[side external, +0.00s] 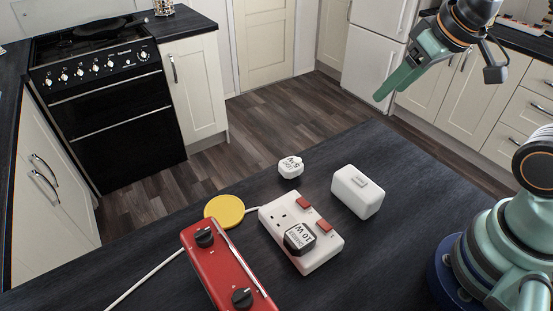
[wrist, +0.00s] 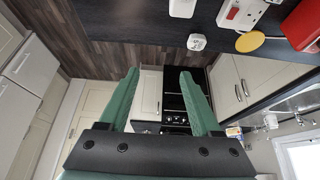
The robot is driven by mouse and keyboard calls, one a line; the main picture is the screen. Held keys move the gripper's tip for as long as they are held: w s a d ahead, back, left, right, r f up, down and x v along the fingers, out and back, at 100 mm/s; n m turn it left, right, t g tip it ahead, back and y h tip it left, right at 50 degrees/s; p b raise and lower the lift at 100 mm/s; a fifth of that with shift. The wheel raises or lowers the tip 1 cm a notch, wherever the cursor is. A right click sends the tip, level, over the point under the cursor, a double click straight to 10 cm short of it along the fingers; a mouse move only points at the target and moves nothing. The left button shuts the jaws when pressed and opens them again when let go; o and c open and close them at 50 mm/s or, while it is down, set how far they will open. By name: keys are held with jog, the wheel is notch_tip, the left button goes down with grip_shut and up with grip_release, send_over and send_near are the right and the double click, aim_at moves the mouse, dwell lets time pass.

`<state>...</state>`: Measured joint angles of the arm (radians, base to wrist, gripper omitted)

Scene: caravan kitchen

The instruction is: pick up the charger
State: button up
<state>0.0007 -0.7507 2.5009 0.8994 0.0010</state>
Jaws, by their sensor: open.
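A black-faced charger (side external: 300,238) marked 10 W sits in the near socket of a white power strip (side external: 272,212) on the dark worktop. A small white plug-shaped block (side external: 291,167) marked 5 W lies on the worktop behind the strip; it also shows in the wrist view (wrist: 196,42). I cannot tell which of the two is meant. My gripper (side external: 392,90) is open and empty, high above the worktop's far right side and well apart from both. In the wrist view its two green fingers (wrist: 157,80) stand apart with nothing between them.
A white box (side external: 357,192) stands right of the strip. A yellow disc (side external: 224,210) lies to its left, and a red device with black knobs (side external: 228,270) stands in front. A white cable (side external: 150,275) runs left.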

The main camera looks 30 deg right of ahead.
dwell(0.4)
jog(key=o, duration=0.5)
jog(key=m+g, duration=0.6)
jog(key=m, duration=1.2)
send_over(300, 236)
notch_tip(300, 236, down, 9)
notch_tip(300, 236, down, 6)
jog(key=shift+s+d+r, duration=0.1)
jog(key=shift+s+r, duration=0.05)
jog(key=shift+r, duration=0.05)
jog(key=shift+f, duration=3.15)
